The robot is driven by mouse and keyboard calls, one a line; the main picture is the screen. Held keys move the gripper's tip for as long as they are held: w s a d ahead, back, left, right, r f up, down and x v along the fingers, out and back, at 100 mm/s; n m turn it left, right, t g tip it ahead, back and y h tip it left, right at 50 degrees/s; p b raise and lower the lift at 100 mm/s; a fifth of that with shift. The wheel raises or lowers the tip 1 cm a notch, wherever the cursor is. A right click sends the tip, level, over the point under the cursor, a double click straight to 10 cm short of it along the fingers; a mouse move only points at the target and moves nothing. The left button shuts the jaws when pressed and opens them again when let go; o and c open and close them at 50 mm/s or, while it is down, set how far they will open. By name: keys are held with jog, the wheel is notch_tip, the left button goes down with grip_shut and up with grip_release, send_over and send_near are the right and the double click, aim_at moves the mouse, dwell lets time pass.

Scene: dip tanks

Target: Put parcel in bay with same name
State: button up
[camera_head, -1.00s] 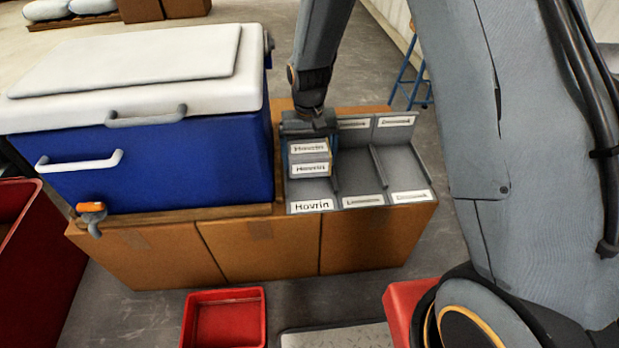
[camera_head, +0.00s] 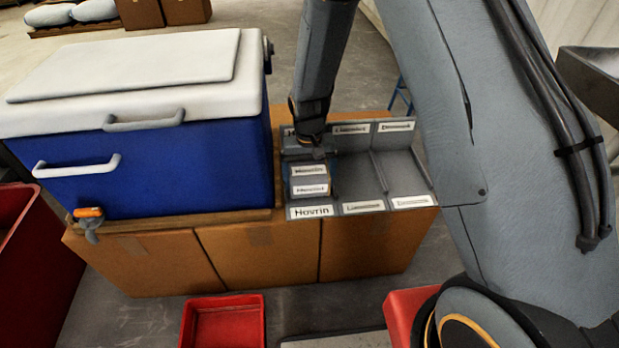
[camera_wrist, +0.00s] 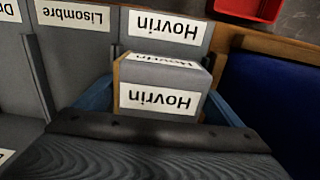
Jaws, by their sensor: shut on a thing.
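The parcel (camera_head: 309,182) is a small grey and brown box with white "Hovrin" labels. It is in the leftmost bay of the grey divided tray (camera_head: 350,178). That bay's front label (camera_head: 312,211) also reads "Hovrin". My gripper (camera_head: 308,160) is shut on the parcel from behind and above. In the wrist view the parcel (camera_wrist: 165,75) sits between blue fingers, in front of the bay's "Hovrin" label (camera_wrist: 166,27). Its underside is hidden, so I cannot tell whether it touches the bay floor.
The "Lisombre" bay (camera_wrist: 72,15) is beside it, with another bay beyond; both look empty. A blue cooler (camera_head: 150,160) with a white lid stands close at the left. The tray rests on brown boxes (camera_head: 255,252). A red bin (camera_head: 223,322) stands in front.

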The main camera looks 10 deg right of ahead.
aim_at(309, 171)
jog(key=shift+f, duration=0.3)
jog(key=shift+s+f, duration=0.15)
jog(key=shift+f, duration=0.05)
jog(key=o, duration=1.1)
jog(key=r+p, duration=0.1)
jog(key=r, duration=1.1)
jog(key=shift+w+r+p, duration=0.2)
jog(key=shift+p, duration=0.1)
jog(key=shift+s+r, duration=0.15)
jog(key=shift+r, duration=0.5)
jog(key=s+d+r, duration=0.1)
jog(key=s+r, duration=0.4)
jog(key=s, duration=0.3)
jog(key=s+d+r+n, duration=0.1)
jog(key=s+d+r, duration=0.1)
jog(key=s+r, duration=0.4)
jog(key=s+d+r+n, duration=0.1)
jog(key=s+r, duration=0.4)
jog(key=s, duration=0.6)
jog(key=shift+s+d+r+y, duration=0.25)
jog(key=shift+s+r+y, duration=0.05)
